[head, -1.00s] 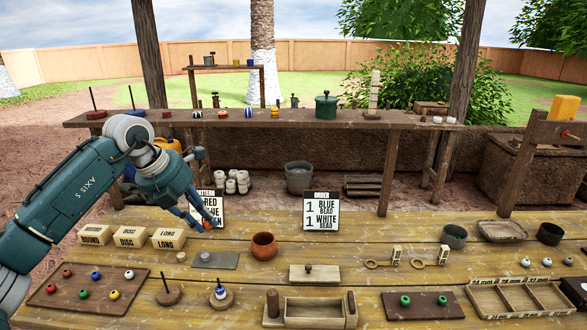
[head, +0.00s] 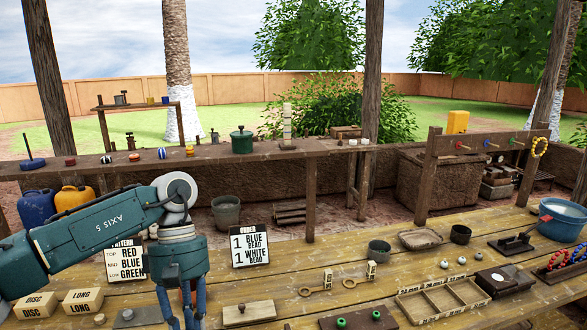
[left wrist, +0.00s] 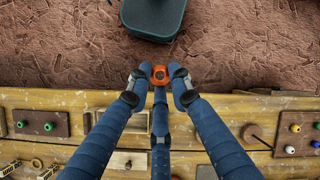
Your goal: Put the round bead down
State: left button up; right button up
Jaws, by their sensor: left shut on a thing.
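My left gripper (left wrist: 160,82) is shut on an orange-red round bead (left wrist: 160,73) with a dark hole, held at the fingertips in the left wrist view. Below it in that view lies the near edge of the wooden table, and brown ground shows behind the bead. In the head view my left gripper (head: 183,300) points down at the lower left; its fingertips and the bead are cut off or hidden. A board with coloured beads (left wrist: 302,138) shows at the right of the left wrist view. My right gripper is not in view.
Two green beads lie on a dark board (head: 358,322). A compartment tray (head: 443,301) lies to its right. An order sign (head: 250,247) stands behind a wooden lidded block (head: 248,312). Boxes marked DISC (head: 36,306) and LONG (head: 82,301) stand left.

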pick_arm(q)
jog(key=s+m+y, duration=0.4)
jog(key=s+m, duration=0.2)
jog(key=m, duration=0.3)
jog(key=w+n+h, duration=0.1)
jog(key=w+n, duration=0.1)
jog(key=n, duration=0.1)
jog(key=w+n+h, duration=0.1)
jog(key=n, duration=0.1)
jog(key=w+n+h, duration=0.2)
jog(key=n, duration=0.1)
jog(key=shift+w+f+n, duration=0.25)
jog(key=shift+w+n, duration=0.05)
jog(key=shift+w, duration=0.05)
jog(key=w+a+r+n+t, duration=0.1)
jog(key=w+a+n+t, duration=0.3)
jog(key=a+n, duration=0.6)
jog(key=w+a+r+n+t+h+b, duration=0.1)
jog(key=w+a+n+t, duration=0.4)
jog(key=n, duration=1.2)
jog(key=w+a+r, duration=0.1)
jog(key=w+a, duration=0.3)
jog(key=shift+a+t, duration=0.3)
jog(key=shift+a, duration=0.1)
jog(key=shift+w+r, duration=0.1)
